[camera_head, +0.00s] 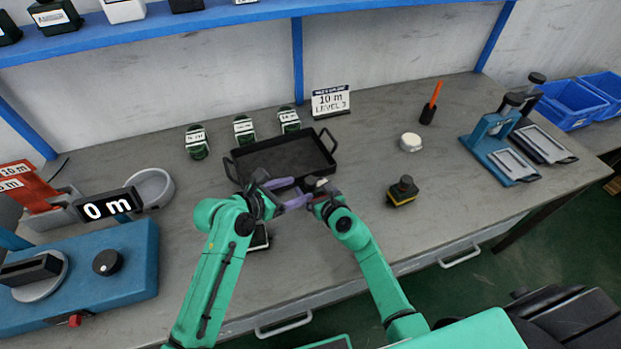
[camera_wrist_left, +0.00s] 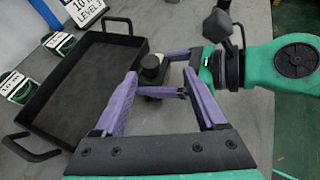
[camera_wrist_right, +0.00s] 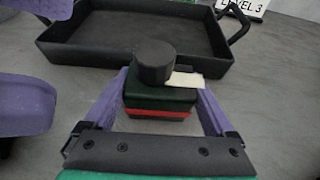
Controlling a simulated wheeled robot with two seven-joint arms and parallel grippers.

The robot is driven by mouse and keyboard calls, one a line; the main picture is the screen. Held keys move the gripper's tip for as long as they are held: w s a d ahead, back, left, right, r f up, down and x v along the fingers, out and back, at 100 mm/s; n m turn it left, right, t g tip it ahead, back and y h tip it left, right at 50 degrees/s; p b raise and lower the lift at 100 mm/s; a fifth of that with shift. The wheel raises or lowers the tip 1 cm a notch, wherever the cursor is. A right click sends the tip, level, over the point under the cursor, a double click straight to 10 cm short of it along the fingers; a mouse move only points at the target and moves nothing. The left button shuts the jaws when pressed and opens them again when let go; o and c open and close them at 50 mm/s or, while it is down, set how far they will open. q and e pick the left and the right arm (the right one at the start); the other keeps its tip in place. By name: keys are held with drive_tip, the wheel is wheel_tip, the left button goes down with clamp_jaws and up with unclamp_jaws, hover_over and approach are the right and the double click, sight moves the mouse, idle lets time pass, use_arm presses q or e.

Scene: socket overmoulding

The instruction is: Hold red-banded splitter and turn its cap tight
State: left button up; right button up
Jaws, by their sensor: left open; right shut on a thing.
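The red-banded splitter is a dark green block with a red band (camera_wrist_right: 158,113) and a round black cap (camera_wrist_right: 153,66) on top. My right gripper (camera_wrist_right: 160,92) is shut on its body and holds it upright near the tray's front edge. A pale label or strip shows beside the cap. My left gripper (camera_wrist_left: 160,76) is open. Its fingers lie to either side of the cap (camera_wrist_left: 150,63) in the left wrist view; whether they touch it I cannot tell. In the head view both grippers meet in front of the tray, and the left gripper (camera_head: 290,189) partly hides the splitter.
A black tray (camera_head: 238,166) stands behind the grippers, with several dark jars behind it. A yellow-banded splitter (camera_head: 402,193) and a white round piece (camera_head: 411,142) are to the right. A blue machine (camera_head: 110,265) is at left.

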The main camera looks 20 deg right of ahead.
sight(310, 181)
use_arm(q)
drive_tip(key=w+d+f, duration=0.1)
drive_tip(key=d, duration=0.1)
drive_tip(key=w+d+f+n+t, duration=0.1)
drive_tip(key=w+d+f, duration=0.1)
drive_tip(key=w+d+f+t, duration=0.1)
drive_tip(key=w+d, duration=0.1)
drive_tip(key=shift+w+f+n, duration=0.2)
drive_tip(key=shift+n, duration=0.1)
drive_tip(key=shift+a, duration=0.1)
clamp_jaws()
